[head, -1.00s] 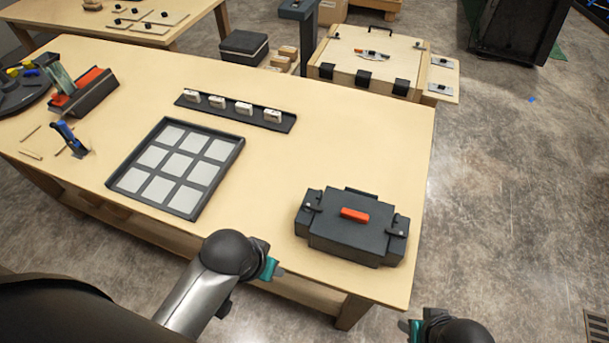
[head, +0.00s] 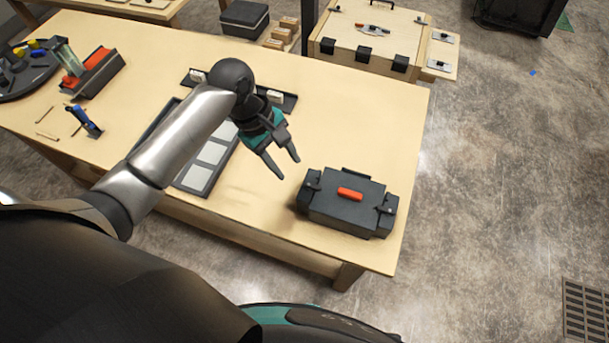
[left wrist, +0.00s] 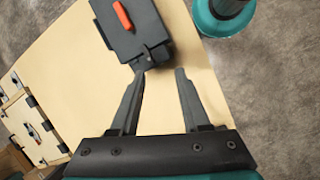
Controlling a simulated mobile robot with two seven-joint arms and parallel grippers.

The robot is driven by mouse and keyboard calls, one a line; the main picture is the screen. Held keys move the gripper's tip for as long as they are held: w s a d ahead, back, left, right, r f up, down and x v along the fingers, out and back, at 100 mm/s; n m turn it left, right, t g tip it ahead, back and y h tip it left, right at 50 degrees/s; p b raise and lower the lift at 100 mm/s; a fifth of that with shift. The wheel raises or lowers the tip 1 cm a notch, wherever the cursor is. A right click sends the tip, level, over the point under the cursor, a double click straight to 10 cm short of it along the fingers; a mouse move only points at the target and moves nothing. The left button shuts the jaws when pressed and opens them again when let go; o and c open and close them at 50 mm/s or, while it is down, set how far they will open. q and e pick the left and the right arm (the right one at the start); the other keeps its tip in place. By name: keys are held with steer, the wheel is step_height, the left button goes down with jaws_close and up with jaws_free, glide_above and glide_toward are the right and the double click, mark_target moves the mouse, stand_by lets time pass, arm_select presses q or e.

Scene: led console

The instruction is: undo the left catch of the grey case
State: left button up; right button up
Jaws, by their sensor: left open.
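The grey case (head: 345,212) stands shut near the right front of the table, with an orange handle (head: 350,194) on its lid. Its left catch (head: 313,184) is at the left end of the case; whether it is fastened is too small to tell. My left gripper (head: 283,168) is open and empty, above the table just left of the case, apart from it in the head view. In the left wrist view, the case (left wrist: 122,42) is beyond the open fingers (left wrist: 160,74), and a catch (left wrist: 148,57) lies near one fingertip. My right gripper is out of view.
The wooden table (head: 330,110) is clear behind the case. A framed panel tray (head: 198,187) and a dark rack (head: 289,105) are partly hidden by my left arm. Blue-handled pliers (head: 84,120) lie at the left. A wooden box (head: 365,58) stands beyond the table.

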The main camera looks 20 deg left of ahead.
mark_target(308, 183)
arm_select(q)
steer(key=w+a+r+n, duration=0.3)
steer(key=n, duration=0.2)
steer(key=x, duration=0.5)
steer(key=b+x, duration=0.1)
steer(key=x, duration=0.4)
steer(key=d+x, duration=0.1)
steer(key=x, duration=0.4)
steer(key=shift+b, duration=0.4)
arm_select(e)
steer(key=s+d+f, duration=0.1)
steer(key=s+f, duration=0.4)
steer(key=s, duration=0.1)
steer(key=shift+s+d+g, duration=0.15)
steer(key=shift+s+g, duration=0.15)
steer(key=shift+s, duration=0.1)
arm_select(q)
steer(key=shift+c, duration=0.3)
jaws_close()
